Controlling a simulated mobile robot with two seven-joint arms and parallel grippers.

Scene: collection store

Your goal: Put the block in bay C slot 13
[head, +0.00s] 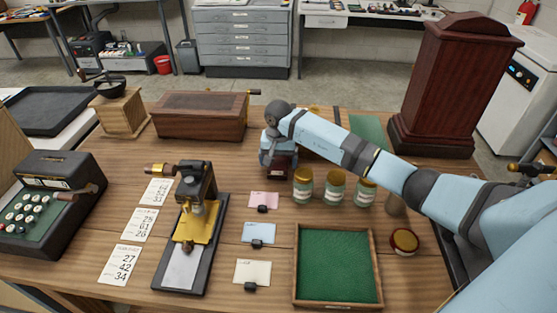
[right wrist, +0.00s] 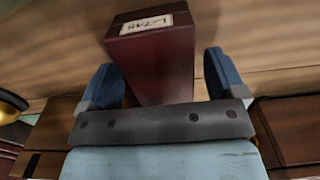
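The block (head: 281,166) is dark red and stands under my right gripper (head: 279,150), toward the back middle of the table. In the right wrist view the block (right wrist: 155,65) is between the two blue fingers of the right gripper (right wrist: 164,80), with a pale lettered label (right wrist: 146,23) on its end. A narrow gap shows between the block and the right-hand finger; the left-hand finger is close to the block or touching it. The gripper looks open around it. I cannot make out a bay C or slot 13. My left gripper is out of view.
Several gold-lidded jars (head: 335,188) stand right of the block. A green-lined tray (head: 337,306) is at the front, and a stamping press (head: 197,210) and keyed machine (head: 45,205) to the left. A wooden box (head: 200,117) and tall dark case (head: 455,80) stand at the back.

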